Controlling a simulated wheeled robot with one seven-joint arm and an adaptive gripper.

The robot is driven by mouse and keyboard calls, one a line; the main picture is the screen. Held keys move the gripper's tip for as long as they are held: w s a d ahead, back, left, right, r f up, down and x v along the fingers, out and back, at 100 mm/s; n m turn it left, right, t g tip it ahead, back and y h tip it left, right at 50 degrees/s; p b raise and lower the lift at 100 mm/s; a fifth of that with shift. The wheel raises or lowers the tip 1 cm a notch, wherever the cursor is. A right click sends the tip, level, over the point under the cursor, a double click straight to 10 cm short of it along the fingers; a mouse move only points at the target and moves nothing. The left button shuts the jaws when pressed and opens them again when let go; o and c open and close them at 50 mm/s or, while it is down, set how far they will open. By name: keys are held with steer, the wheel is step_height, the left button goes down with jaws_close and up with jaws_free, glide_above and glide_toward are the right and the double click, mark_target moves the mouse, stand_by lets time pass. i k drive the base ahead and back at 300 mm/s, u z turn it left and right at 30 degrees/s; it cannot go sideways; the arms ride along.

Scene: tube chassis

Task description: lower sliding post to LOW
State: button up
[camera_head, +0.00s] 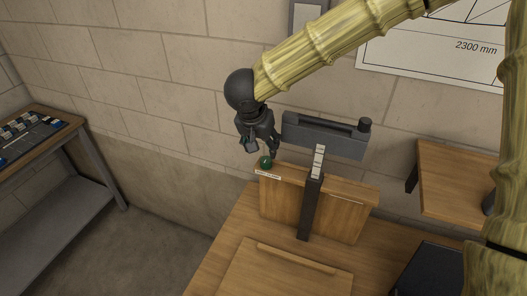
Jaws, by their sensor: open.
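The sliding post (310,205) stands upright in front of a wooden panel, dark below with a pale marked strip at its top. A grey block with a slot (325,138) shows behind and above the post's top; whether they are joined is unclear. A small green knob (265,162) sits at the panel's upper left, above a small white label (267,174) too small to read. My gripper (261,153) is open, pointing down just above the green knob, left of the post. Whether its fingers touch the knob is unclear.
The upright wooden panel (342,213) stands on a wooden bench (217,278). A black knob (364,125) tops the grey block's right end. A wooden shelf (460,185) is at right, a dark box (428,272) below it. A side table (62,140) stands left, with open floor between.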

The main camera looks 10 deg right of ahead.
mark_target(322, 136)
steer(key=k, duration=1.5)
